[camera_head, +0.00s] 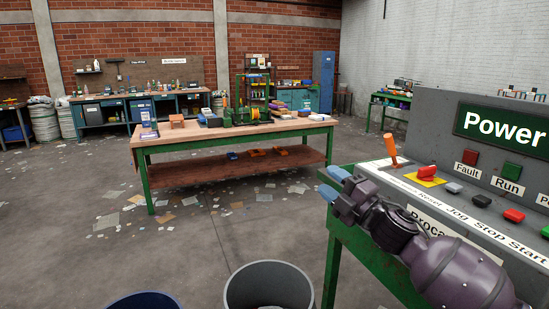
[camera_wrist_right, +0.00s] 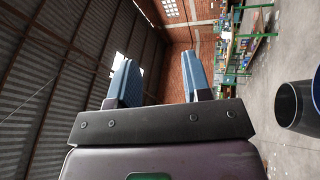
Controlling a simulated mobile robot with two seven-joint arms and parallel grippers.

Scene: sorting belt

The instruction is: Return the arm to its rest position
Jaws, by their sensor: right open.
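My right gripper (camera_head: 333,184) reaches in from the lower right in the head view, its blue fingers beside the left end of the control panel (camera_head: 440,200). In the right wrist view the fingers of the right gripper (camera_wrist_right: 160,88) are apart with nothing between them. The panel carries an orange lever (camera_head: 392,149), a red switch on a yellow plate (camera_head: 427,174), and grey, red and green buttons along its front. Part of the panel's lettering is hidden behind my right arm. My left gripper is not in view.
A grey bin (camera_head: 270,284) and a blue bin (camera_head: 145,301) stand on the floor at the bottom of the head view. A green-legged workbench (camera_head: 235,134) with tools stands farther back. The panel's green stand (camera_head: 365,262) is beneath my arm. Open floor with scattered papers lies left.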

